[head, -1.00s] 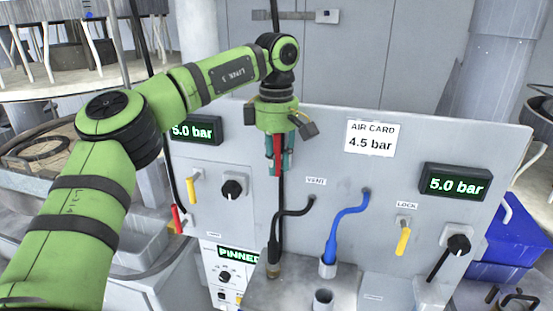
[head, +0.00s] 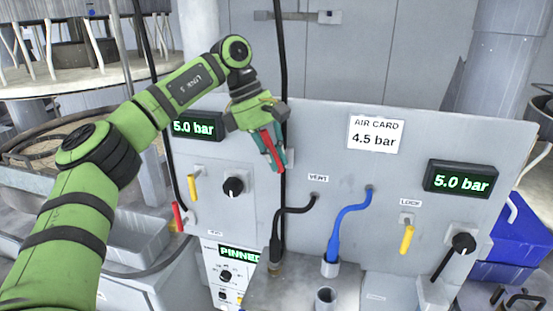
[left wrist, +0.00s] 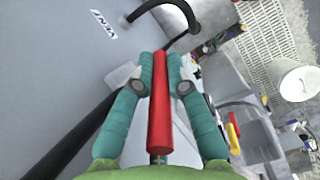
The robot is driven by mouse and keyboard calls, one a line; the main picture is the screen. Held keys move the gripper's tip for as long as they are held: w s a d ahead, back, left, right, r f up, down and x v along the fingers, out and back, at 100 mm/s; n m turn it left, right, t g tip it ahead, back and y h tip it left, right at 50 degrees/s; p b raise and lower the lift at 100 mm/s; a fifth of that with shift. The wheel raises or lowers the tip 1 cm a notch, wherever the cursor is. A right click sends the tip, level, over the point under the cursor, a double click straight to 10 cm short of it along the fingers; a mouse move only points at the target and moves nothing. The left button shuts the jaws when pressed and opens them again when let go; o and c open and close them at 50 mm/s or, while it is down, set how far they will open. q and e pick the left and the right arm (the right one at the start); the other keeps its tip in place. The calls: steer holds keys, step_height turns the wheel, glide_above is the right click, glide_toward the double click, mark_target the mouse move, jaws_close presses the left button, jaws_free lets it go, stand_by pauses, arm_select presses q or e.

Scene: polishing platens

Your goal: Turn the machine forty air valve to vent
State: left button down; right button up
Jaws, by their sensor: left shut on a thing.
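A red handle (head: 268,148) is held in my left gripper (head: 274,155), in front of the grey panel (head: 350,215), to the left of the VENT label (head: 318,177). In the left wrist view the red handle (left wrist: 159,110) lies lengthwise between the two teal fingers of my left gripper (left wrist: 160,75), which are shut on it. In the head view the handle slants down to the right. Where it joins the panel is hidden. My right gripper is not in view.
Panel fittings include a black hose (head: 295,211), a blue hose (head: 347,215), a yellow lever (head: 407,240) under the LOCK label and a black knob (head: 233,186). Another red lever (head: 177,217) is at the left. Displays (head: 461,180) read 5.0 bar. The AIR CARD (head: 375,134) reads 4.5 bar.

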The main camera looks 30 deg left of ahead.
arm_select(q)
steer(key=shift+a+f+t+h+b, duration=0.15)
steer(key=shift+h+b, duration=0.1)
steer(key=shift+h, duration=0.3)
steer(key=shift+a+f+t+h+b, duration=0.15)
steer(key=shift+h+b, duration=0.1)
steer(key=shift+h, duration=0.3)
steer(key=shift+s+r, duration=0.1)
steer(key=shift+r, duration=0.05)
